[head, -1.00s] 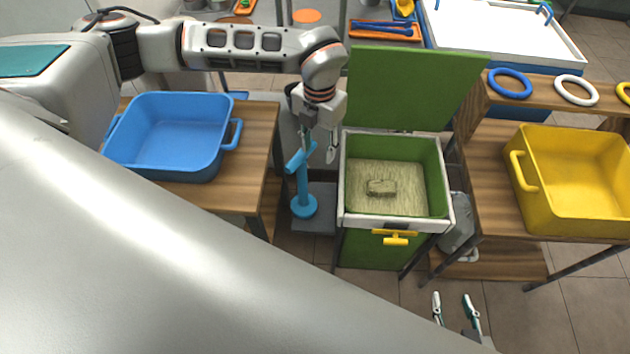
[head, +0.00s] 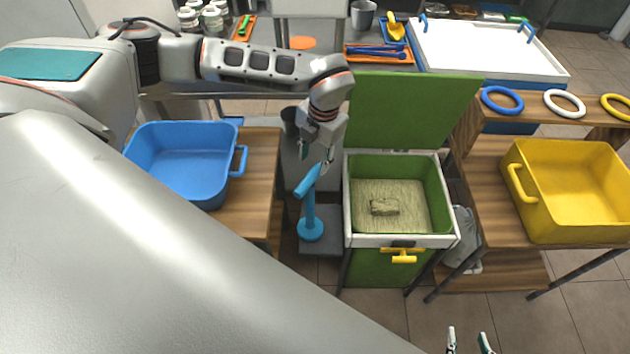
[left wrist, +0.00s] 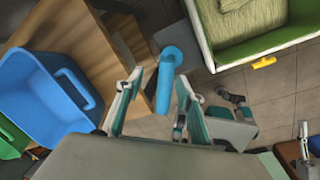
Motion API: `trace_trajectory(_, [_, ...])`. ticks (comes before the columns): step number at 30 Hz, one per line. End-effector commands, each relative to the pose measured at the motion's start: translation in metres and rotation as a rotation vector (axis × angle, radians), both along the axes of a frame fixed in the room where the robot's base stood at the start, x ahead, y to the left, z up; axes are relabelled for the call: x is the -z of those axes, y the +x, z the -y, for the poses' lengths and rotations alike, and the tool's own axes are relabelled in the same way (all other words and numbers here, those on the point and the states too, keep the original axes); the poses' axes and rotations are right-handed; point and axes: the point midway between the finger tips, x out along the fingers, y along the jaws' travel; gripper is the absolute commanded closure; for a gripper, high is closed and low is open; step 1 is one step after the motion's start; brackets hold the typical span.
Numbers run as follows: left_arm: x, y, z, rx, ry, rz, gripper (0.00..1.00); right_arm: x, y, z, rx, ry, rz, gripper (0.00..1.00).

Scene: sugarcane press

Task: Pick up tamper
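The tamper (head: 311,210) is a blue T-shaped tool with a round foot. It stands upright on a grey plate right of the wooden table and left of the green-walled box. My left gripper (head: 315,157) points down just above the tamper's handle in the head view, fingers spread. In the left wrist view the tamper handle (left wrist: 183,95) shows between the spread fingers of my left gripper (left wrist: 163,80), nearer the right one. I cannot tell whether they touch. My right gripper (head: 469,342) is at the bottom of the head view, its fingertips apart and empty.
The green box (head: 449,243) with its lid up holds a tan block. A blue tub (head: 188,150) sits on the wooden table (head: 262,165) at left. A yellow tub (head: 585,190) stands at right, with rings behind. The floor around the pedestal is narrow.

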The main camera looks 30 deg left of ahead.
Motion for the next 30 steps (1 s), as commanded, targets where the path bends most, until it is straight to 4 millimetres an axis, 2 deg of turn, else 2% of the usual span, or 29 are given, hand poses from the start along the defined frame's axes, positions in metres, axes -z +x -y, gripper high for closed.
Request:
trace_trajectory(6, [0.032, -0.004, -0.003, 0.000, 0.000, -0.003, 0.62, -0.004, 0.000, 0.000, -0.001, -0.001, 0.000, 0.60])
trace_trajectory(9, [0.041, -0.003, -0.004, 0.001, -0.001, -0.001, 0.62, -0.004, 0.000, 0.000, -0.001, -0.001, 0.000, 0.60])
trace_trajectory(17, [0.044, -0.003, -0.005, 0.000, 0.000, 0.000, 0.62, -0.003, 0.000, 0.001, 0.000, -0.001, -0.001, 0.60])
trace_trajectory(18, [0.044, -0.003, -0.005, 0.000, 0.000, 0.000, 0.65, -0.003, 0.000, 0.001, 0.000, -0.001, -0.001, 0.60])
trace_trajectory(22, [0.044, -0.003, -0.005, 0.000, 0.000, 0.000, 0.98, -0.003, 0.000, 0.001, -0.001, -0.002, -0.001, 0.60])
trace_trajectory(30, [0.043, -0.002, -0.005, 0.000, -0.001, 0.001, 1.00, -0.003, -0.001, 0.001, -0.001, -0.002, -0.001, 0.60])
